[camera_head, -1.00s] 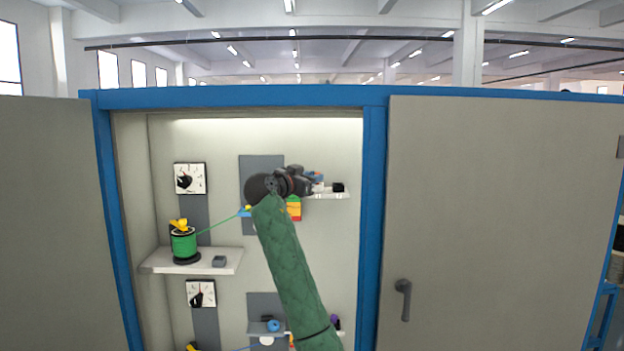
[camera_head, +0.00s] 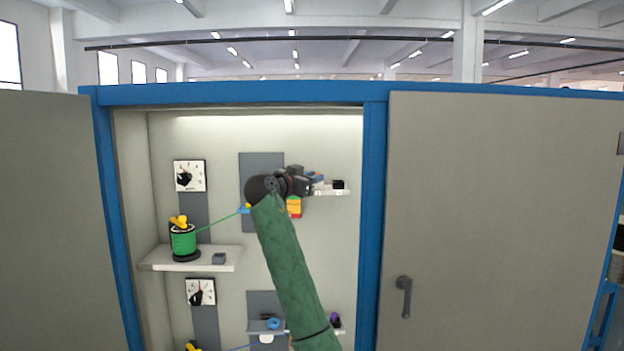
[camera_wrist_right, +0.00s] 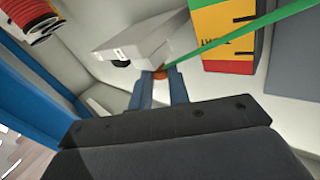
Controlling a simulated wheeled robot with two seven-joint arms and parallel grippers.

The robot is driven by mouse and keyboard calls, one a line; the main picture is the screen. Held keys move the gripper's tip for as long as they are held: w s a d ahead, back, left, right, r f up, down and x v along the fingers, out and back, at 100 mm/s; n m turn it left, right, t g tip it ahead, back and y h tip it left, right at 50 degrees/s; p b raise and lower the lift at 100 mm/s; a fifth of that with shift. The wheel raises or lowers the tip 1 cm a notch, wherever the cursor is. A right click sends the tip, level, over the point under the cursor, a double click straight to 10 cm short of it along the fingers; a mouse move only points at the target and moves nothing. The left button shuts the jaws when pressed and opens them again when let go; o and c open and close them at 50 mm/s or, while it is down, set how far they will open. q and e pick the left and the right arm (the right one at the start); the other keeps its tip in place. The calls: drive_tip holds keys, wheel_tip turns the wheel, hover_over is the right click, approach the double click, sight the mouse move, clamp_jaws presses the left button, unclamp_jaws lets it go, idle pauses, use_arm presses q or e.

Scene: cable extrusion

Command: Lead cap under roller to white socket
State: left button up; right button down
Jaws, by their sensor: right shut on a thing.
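My right gripper (camera_head: 308,185) is at the upper shelf inside the cabinet, its arm coming up from below. In the right wrist view its fingers (camera_wrist_right: 159,88) are shut on a small orange-red cap (camera_wrist_right: 160,73), mostly hidden between them. A green cable (camera_wrist_right: 225,39) runs from the cap to the upper right. A whitish block (camera_wrist_right: 133,42), perhaps the white socket, is just beyond the fingertips; I cannot tell whether they touch. In the head view the green cable (camera_head: 217,221) runs from a green spool (camera_head: 183,242) to behind my arm. The roller cannot be made out. My left gripper is out of view.
A yellow, green and red box (camera_wrist_right: 228,35) stands close to the right of the fingers. A red ribbed thing (camera_wrist_right: 38,20) is at upper left. The spool's white shelf (camera_head: 150,260) carries a grey block (camera_head: 219,258). The blue cabinet post (camera_head: 373,200) rises right of my gripper.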

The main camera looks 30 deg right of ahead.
drive_tip(key=shift+f, duration=0.1)
drive_tip(key=shift+s+f+b, duration=0.1)
drive_tip(key=shift+f+b, duration=0.05)
drive_tip(key=shift+b, duration=0.35)
drive_tip(key=c, duration=1.3)
unclamp_jaws()
drive_tip(key=shift+o, duration=0.2)
drive_tip(key=shift+d+f, duration=0.1)
